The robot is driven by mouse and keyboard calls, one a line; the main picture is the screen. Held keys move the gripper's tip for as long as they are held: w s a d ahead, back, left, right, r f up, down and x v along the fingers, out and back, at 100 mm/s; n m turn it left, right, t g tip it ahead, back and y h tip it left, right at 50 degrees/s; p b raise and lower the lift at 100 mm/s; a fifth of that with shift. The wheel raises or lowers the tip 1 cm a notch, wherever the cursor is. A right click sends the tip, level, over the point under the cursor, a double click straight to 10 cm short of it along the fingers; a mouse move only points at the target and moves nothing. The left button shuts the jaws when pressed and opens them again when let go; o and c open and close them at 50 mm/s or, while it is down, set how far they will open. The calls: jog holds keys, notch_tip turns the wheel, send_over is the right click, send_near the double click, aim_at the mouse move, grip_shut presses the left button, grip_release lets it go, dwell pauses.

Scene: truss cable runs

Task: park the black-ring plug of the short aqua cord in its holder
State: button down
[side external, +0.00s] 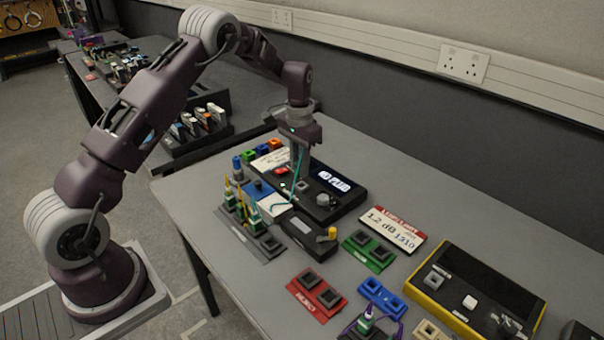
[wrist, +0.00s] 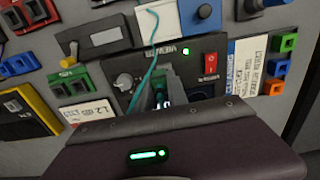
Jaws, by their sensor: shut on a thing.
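My gripper (side external: 299,165) is shut on the plug of the aqua cord, above the black viewer box (side external: 322,205). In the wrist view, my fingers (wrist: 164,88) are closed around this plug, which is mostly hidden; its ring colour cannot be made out. The aqua cord (side external: 278,202) runs from my fingers down toward the grey holder plate (side external: 272,257) on the left. Two green plugs with yellow tops (side external: 253,215) stand upright in that plate, and square sockets at its near end look empty. In the wrist view, the cord (wrist: 152,50) curves up across the white-and-blue box.
The viewer's display (side external: 334,180) seems to read "NO PLUG". A dark box with a yellow cap (side external: 308,236) stands beside it. Green (side external: 369,250), red (side external: 317,294) and blue (side external: 381,297) socket holders lie nearer the camera, with a yellow-edged box (side external: 478,290) at right.

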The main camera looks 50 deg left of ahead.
jog(key=s+d, duration=0.4)
jog(key=s, duration=0.4)
jog(key=s+d, duration=0.4)
jog(key=s, duration=0.4)
jog(key=shift+s+a+f, duration=0.1)
jog(key=shift+a+f, duration=0.05)
jog(key=shift+f, duration=2.8)
jog(key=shift+f, duration=0.8)
jog(key=c, duration=1.2)
grip_release()
jog(key=shift+c, duration=0.2)
jog(key=shift+r, duration=2.5)
